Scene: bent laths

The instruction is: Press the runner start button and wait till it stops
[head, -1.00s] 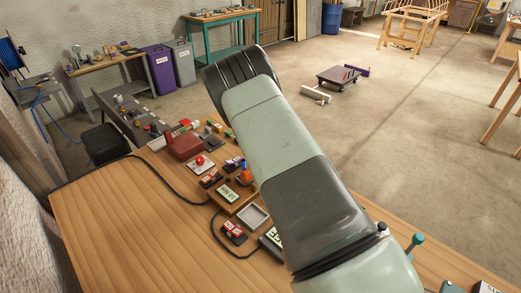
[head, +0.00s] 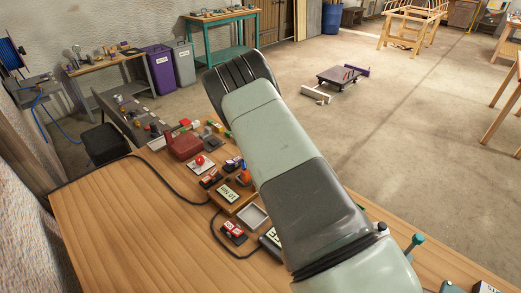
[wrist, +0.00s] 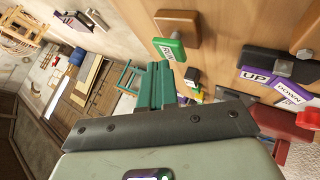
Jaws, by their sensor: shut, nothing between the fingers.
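In the wrist view, my gripper (wrist: 153,68) is shut and empty, its teal fingers together. Its tips are close to a green tag with white lettering that seems to read RUN (wrist: 172,48), by a brown wooden block (wrist: 178,22). I cannot tell whether the tips touch it. No start button can be made out for certain. In the head view my arm crosses the bench and hides the gripper and part of the controls.
The wooden bench (head: 110,215) holds a red button on a pale plate (head: 200,161), a lettered display (head: 228,194), a grey tray (head: 252,215) and cables. The wrist view shows UP (wrist: 257,76) and DOWN (wrist: 289,92) labels and a red block (wrist: 285,125). The bench's left front is clear.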

